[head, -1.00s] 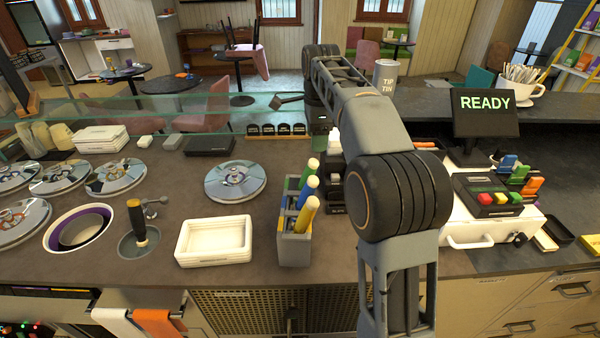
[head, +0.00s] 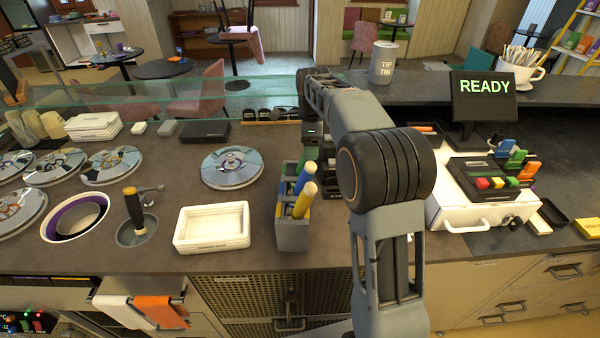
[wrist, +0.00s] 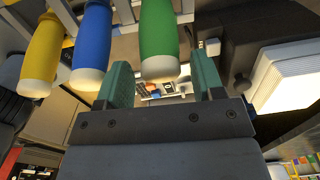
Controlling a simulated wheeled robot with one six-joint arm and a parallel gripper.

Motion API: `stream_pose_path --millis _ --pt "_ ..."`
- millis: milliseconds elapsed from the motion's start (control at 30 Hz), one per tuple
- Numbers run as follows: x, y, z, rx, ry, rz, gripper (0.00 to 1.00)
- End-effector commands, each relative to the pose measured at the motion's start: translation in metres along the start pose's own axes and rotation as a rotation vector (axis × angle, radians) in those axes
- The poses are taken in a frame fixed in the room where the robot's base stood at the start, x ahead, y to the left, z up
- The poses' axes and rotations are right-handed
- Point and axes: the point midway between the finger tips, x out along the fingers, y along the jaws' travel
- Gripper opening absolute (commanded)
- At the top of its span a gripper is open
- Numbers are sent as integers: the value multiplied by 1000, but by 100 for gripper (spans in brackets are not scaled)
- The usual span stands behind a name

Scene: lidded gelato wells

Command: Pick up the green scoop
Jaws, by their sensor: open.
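The green scoop (wrist: 158,40) shows its handle in the wrist view, between the two teal fingers of my gripper (wrist: 160,78). My gripper is open, with a finger on either side of the handle; I cannot tell whether either touches it. The blue scoop (wrist: 91,45) and the yellow scoop (wrist: 41,55) stand to the left, outside the fingers. In the head view the blue scoop (head: 306,177) and yellow scoop (head: 305,200) stand in the grey holder (head: 292,236). There my gripper (head: 312,145) is just behind them, and the green scoop is mostly hidden.
A white tray (head: 212,246) sits left of the holder, and a round metal lid (head: 232,183) lies behind it. A white cash drawer (head: 452,205) with a card terminal (head: 485,188) is to the right. A glass shield (head: 180,92) runs along the back.

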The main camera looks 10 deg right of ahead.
Motion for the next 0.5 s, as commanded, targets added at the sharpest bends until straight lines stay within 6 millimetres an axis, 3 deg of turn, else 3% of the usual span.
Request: stream_pose_path --millis 233,500 --pt "30 0 0 0 0 2 62" --pt "37 0 0 -1 0 0 62"
